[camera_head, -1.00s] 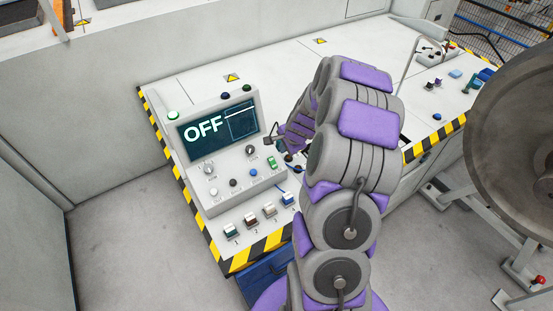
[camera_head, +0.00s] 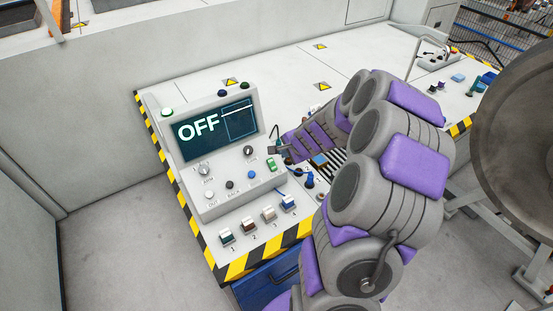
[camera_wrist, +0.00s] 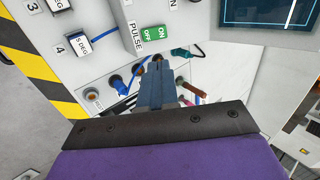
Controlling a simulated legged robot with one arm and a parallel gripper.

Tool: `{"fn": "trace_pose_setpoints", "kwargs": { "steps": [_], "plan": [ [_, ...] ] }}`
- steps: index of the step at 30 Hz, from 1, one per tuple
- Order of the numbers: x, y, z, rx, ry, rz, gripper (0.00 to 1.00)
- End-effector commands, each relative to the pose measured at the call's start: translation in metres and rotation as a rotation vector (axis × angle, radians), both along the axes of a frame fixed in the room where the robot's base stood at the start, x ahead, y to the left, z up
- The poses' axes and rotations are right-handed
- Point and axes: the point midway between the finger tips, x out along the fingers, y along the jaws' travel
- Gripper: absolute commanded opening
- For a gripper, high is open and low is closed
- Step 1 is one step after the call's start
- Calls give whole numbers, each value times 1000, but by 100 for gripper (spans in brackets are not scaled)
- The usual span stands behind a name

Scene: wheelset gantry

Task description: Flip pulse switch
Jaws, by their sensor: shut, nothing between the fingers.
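The pulse switch (camera_wrist: 154,33) is a green rocker marked ON and OFF, with the word PULSE beside it, in the wrist view. In the head view the green switch (camera_head: 271,165) sits at the right side of the console's knob panel. The console screen (camera_head: 217,128) reads OFF. My gripper (camera_wrist: 158,66) is shut and empty, its tips a little below the switch in the wrist view and apart from it as far as I can tell. In the head view my gripper (camera_head: 272,149) is just right of the console, near the switch.
Below the panel is a row of numbered switches (camera_head: 268,213). Blue cables and plugs (camera_wrist: 116,84) lie close to my fingers in the wrist view. A yellow-black striped edge (camera_head: 238,268) borders the desk. A large wheel (camera_head: 515,130) stands at right.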

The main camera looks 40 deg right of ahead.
Motion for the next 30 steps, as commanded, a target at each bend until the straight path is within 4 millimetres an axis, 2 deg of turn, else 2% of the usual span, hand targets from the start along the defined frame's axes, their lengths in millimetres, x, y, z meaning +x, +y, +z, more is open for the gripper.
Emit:
{"fn": "trace_pose_setpoints", "kwargs": {
  "steps": [5, 21, 30],
  "plan": [
    [11, 1, -19, 3, 3, 2, 0],
    [68, -3, -100, -1, 2, 2, 0],
    [80, -3, -112, -1, 0, 1, 0]
  ]
}}
